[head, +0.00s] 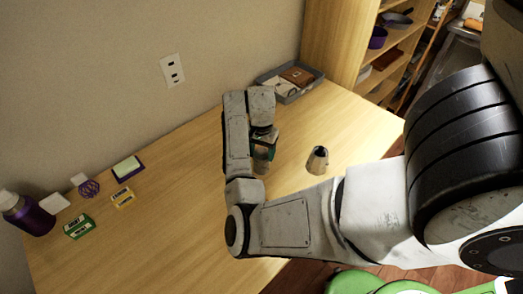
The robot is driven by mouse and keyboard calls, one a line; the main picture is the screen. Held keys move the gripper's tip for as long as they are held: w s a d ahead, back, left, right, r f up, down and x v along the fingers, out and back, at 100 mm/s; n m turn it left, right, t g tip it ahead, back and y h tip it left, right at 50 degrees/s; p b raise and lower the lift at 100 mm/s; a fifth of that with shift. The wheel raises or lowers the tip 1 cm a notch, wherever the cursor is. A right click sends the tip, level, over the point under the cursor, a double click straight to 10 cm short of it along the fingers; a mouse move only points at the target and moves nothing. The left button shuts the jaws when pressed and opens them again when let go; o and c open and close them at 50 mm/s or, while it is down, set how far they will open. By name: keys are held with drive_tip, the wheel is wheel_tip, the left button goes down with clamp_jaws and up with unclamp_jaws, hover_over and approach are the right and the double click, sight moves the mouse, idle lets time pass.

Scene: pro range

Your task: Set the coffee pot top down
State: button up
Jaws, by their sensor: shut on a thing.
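My gripper (264,150) points down over the middle of the wooden table and is shut on the coffee pot top (261,167). Only a small greyish part of the pot top shows below the fingers; my arm hides much of it. I cannot tell whether it touches the table. A small tapered metal piece with a dark patch (318,160), perhaps another part of the coffee pot, stands on the table to the right of my gripper, apart from it.
A grey tray (303,93) with a brown item stands at the back right. Table space (175,215) left of my gripper is clear.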

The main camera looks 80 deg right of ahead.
drive_tip(key=o, duration=1)
drive_tip(key=shift+f, duration=0.1)
wheel_tip(320, 180, up, 12)
drive_tip(key=p, duration=0.1)
drive_tip(key=s+a+f+n, duration=0.2)
drive_tip(key=a+n, duration=0.4)
drive_tip(key=a, duration=0.3)
drive_tip(key=s+a+f+n, duration=0.2)
drive_tip(key=a+f+n, duration=0.3)
drive_tip(key=a, duration=0.5)
drive_tip(key=s+a+f+n+t, duration=0.1)
drive_tip(key=a+f+n, duration=0.3)
drive_tip(key=a+n, duration=0.4)
drive_tip(key=shift+s+a+f, duration=0.1)
drive_tip(key=shift+s+a, duration=0.2)
drive_tip(key=shift+a, duration=0.25)
drive_tip(key=shift+s+a+f, duration=0.1)
drive_tip(key=shift+s+a, duration=0.15)
drive_tip(key=shift+a, duration=0.25)
